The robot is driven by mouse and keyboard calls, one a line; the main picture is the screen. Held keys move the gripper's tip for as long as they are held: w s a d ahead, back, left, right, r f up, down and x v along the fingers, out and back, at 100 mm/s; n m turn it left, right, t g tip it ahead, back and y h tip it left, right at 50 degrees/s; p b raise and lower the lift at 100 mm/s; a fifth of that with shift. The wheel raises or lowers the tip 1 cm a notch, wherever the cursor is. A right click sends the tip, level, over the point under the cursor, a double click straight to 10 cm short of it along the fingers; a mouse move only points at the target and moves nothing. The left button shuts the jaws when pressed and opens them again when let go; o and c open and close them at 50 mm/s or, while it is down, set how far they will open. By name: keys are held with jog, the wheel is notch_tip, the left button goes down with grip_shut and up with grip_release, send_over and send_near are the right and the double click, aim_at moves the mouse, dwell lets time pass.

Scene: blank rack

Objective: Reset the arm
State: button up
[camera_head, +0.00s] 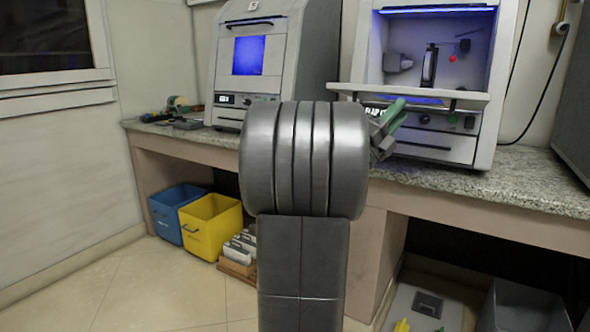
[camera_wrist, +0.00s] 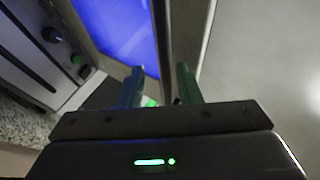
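My arm (camera_head: 305,160) rises in the middle of the head view, with its large grey joint in front of the counter. My gripper (camera_head: 392,112) shows only partly to the right of that joint, with a green finger in front of the right machine. In the wrist view my gripper (camera_wrist: 160,84) has its two green fingers apart, with nothing seen held between them. Behind the fingers is a machine with a blue-lit window (camera_wrist: 115,30); I cannot tell how far off it is.
On the granite counter (camera_head: 535,180) stand a closed machine (camera_head: 228,85) and an open-fronted machine (camera_head: 430,145). Small tools (camera_head: 180,110) lie at the counter's left end. Below are a blue bin (camera_head: 165,222), a yellow bin (camera_head: 205,240) and a grey bin (camera_head: 525,305).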

jog(key=shift+w+d+r, duration=0.15)
jog(key=shift+d+r, duration=0.1)
jog(key=shift+r, duration=0.1)
jog(key=shift+w+f, duration=0.1)
